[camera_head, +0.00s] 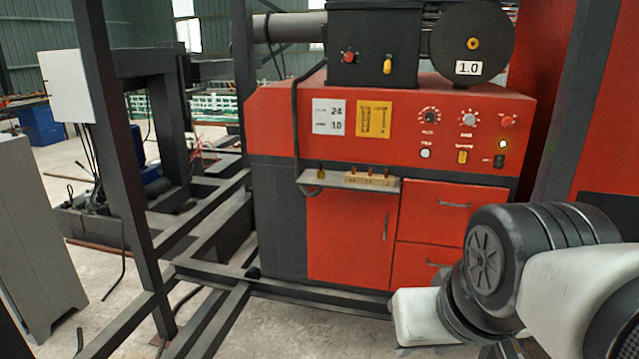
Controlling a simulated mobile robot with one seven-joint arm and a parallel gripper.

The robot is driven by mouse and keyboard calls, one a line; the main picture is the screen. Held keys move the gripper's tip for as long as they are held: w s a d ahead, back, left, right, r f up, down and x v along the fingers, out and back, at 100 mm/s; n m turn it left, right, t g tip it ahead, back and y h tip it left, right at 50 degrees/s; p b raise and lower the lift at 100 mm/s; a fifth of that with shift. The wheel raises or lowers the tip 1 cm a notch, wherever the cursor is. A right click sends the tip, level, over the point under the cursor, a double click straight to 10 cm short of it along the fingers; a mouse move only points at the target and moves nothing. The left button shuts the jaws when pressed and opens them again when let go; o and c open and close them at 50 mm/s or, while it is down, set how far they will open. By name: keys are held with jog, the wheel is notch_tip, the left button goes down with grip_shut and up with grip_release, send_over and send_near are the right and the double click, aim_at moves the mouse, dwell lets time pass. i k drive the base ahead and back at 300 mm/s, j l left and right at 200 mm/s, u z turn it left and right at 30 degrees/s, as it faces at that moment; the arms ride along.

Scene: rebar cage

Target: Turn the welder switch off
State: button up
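The welder (275,135) is a red and black cabinet in the middle of the view, with a red control panel facing me. On the panel's right side are two round knobs (468,119), a red knob (507,121), a white button (425,153) and a yellow switch (462,157). I cannot tell which control is the welder switch; the labels are too small to read. My arm shows at the lower right, below the panel and apart from the controls. My gripper's fingers are not in view.
A narrow shelf (358,182) with small fittings sticks out below the panel. Dark steel frame bars (128,160) stand at the left, with floor beams (215,315) in front. A grey cabinet (35,235) stands far left. Space before the panel's right side looks clear.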

aim_at(507, 122)
jog(key=i, duration=0.8)
jog(key=i+z, duration=0.15)
jog(key=i, duration=0.6)
jog(key=j, duration=0.1)
